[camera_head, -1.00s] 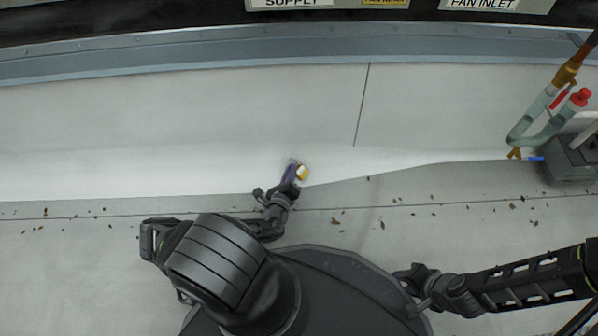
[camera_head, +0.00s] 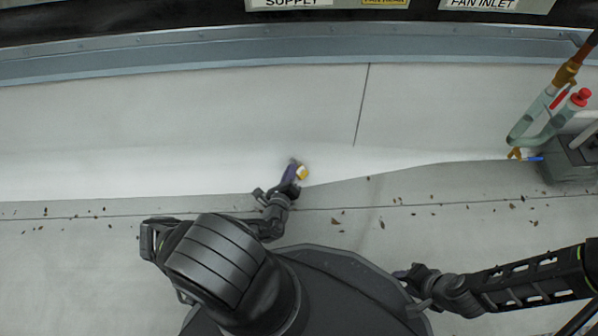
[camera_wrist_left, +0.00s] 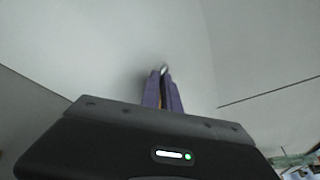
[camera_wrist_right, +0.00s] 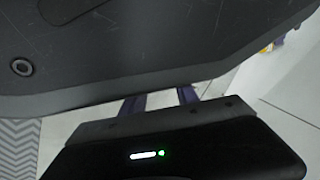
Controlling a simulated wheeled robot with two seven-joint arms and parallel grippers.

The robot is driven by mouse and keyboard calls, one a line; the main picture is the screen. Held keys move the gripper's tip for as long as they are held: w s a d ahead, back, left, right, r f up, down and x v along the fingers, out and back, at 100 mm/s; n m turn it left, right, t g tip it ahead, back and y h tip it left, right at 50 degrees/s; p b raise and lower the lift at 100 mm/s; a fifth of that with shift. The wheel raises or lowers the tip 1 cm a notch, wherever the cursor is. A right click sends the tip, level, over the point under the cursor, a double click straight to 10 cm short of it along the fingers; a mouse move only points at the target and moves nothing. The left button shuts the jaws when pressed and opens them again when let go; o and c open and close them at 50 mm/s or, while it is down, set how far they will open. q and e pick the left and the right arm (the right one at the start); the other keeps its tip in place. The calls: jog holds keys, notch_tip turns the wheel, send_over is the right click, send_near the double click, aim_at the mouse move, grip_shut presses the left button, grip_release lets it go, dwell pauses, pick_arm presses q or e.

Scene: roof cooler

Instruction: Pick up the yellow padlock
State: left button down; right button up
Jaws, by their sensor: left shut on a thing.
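The yellow padlock (camera_head: 303,173) is at the purple fingertips of my left gripper (camera_head: 294,170), over the pale ledge. In the left wrist view my left gripper (camera_wrist_left: 163,92) is shut on the padlock. The silver shackle (camera_wrist_left: 164,69) shows between the fingertips, with a sliver of yellow below it; most of the body is hidden. The padlock also shows small in the right wrist view (camera_wrist_right: 265,49). My right gripper (camera_wrist_right: 160,101) has its purple fingers apart with nothing seen between them; its tips are hidden behind a dark part of my own body.
A grey box (camera_head: 572,158) with green pipes and a red-capped valve (camera_head: 580,97) stands at the far right. A long metal rail (camera_head: 300,52) runs along the back. Dry leaf bits (camera_head: 335,221) lie scattered on the floor. The ledge left of the padlock is clear.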

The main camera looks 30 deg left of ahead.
pick_arm(q)
notch_tip(320, 180, up, 10)
jog(key=p, duration=0.6)
jog(key=shift+p, duration=0.35)
jog(key=w+d+r+m+h, duration=0.1)
jog(key=d+r+m+h, duration=0.15)
jog(key=r, duration=0.45)
jog(key=w+d+r+m+t+h, duration=0.1)
jog(key=w+r+h, duration=0.15)
jog(key=r, duration=0.35)
jog(key=d+r+m+h, duration=0.2)
jog(key=r+h, duration=0.1)
jog(key=r, duration=0.4)
jog(key=s+d+r+m+g+h, duration=0.1)
jog(key=d+r+m+g+h, duration=0.1)
jog(key=r, duration=0.5)
jog(key=s+d+r+m+g+h, duration=0.1)
jog(key=d+r+m+g+h, duration=0.1)
jog(key=d+r+m+h, duration=0.2)
jog(key=s+d+r+m+g+h, duration=0.1)
jog(key=d+r+m+g+h, duration=0.1)
jog(key=d+r, duration=0.4)
notch_tip(320, 180, up, 4)
jog(key=shift+d+f+m+h, duration=0.1)
jog(key=shift+d+m+h, duration=0.25)
jog(key=shift+m+h, duration=0.5)
